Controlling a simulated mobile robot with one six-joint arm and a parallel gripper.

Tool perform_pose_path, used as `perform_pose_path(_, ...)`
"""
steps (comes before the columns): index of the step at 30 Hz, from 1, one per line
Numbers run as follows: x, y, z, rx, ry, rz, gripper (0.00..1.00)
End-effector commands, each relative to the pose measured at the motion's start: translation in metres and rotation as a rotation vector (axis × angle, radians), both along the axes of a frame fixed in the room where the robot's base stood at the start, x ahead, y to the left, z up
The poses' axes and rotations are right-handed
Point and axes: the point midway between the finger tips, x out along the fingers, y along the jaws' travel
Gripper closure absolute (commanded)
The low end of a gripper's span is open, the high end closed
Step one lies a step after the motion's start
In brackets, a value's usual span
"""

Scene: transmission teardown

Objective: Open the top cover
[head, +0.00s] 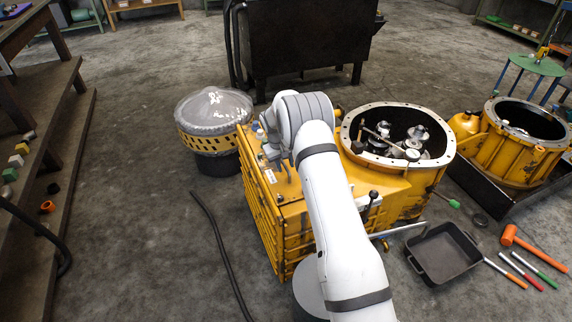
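A yellow transmission housing (262,213) stands on the floor in the middle of the head view. Its round flanged opening (447,150) on the right is uncovered and shows shafts and gears (415,135) inside. The flat top on the left of the housing is largely hidden by my white arm, so I cannot make out a separate top cover there. My arm reaches up over the housing and bends down at its left. My gripper (272,150) is close above the housing's left top, mostly hidden by the wrist. Its fingers cannot be made out.
A plastic-wrapped drum (214,108) stands left of the housing. A second yellow housing (500,150) sits in a dark tray at right. A black pan (443,254), an orange mallet (530,246) and several screwdrivers lie at front right. A black cable (222,255) crosses open floor at left.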

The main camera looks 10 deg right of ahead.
Motion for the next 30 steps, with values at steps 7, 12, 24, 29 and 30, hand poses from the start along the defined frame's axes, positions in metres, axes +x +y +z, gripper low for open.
perform_pose_path(7,0.0000,-0.0007,-0.0004,0.000,0.000,-0.001,0.69)
perform_pose_path(12,0.0000,-0.0009,-0.0003,0.000,0.000,-0.001,0.83)
perform_pose_path(24,-0.0001,-0.0013,-0.0003,0.000,0.001,-0.002,1.00)
perform_pose_path(29,-0.0001,-0.0014,-0.0002,0.000,0.001,-0.002,1.00)
perform_pose_path(30,-0.0002,-0.0057,-0.0002,0.000,0.000,-0.003,1.00)
